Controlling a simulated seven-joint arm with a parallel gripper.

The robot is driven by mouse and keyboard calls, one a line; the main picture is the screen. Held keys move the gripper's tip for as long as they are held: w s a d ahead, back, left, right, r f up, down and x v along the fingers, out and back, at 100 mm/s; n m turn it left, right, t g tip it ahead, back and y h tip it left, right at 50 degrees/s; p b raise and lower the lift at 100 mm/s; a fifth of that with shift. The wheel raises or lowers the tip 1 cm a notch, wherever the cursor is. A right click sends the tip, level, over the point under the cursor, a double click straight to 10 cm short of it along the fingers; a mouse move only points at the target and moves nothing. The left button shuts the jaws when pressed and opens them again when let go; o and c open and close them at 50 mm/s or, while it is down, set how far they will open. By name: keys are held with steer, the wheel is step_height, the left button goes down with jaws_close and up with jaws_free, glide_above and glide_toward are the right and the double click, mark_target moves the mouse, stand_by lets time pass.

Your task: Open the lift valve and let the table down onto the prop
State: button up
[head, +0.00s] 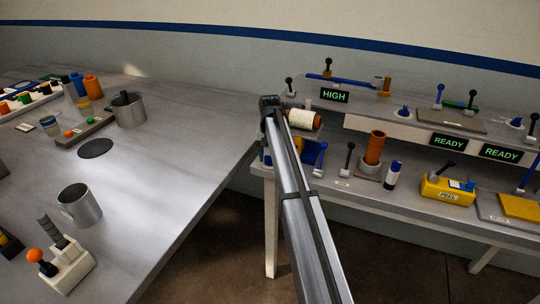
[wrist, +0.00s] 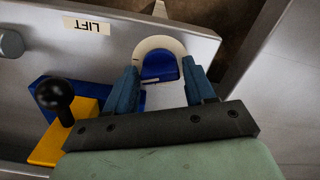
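A plate labelled LIFT (wrist: 88,27) lies on the grey bench edge in the wrist view. Near it is a blue, rounded part (wrist: 160,66) in a pale ring (wrist: 150,46), which looks like the lift valve. My gripper (wrist: 160,75) is open, its two blue fingers on either side of that blue part; I cannot tell whether they touch it. In the head view my gripper (head: 272,108) is at the left end of the right bench, partly hidden by my arm. I cannot pick out the table or its prop with certainty.
A black-knobbed lever (wrist: 54,96) stands on a yellow and blue block (wrist: 62,140) left of my fingers. On the right bench are a HIGH display (head: 334,96), an orange cylinder (head: 375,147) and a yellow PEEL box (head: 447,191). The left table (head: 150,190) has bare room.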

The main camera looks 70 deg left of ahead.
steer(key=c, duration=0.7)
steer(key=shift+m, duration=2.3)
steer(key=o, duration=1)
steer(key=shift+o, duration=0.2)
steer(key=shift+r, duration=0.1)
step_height(320, 180, up, 14)
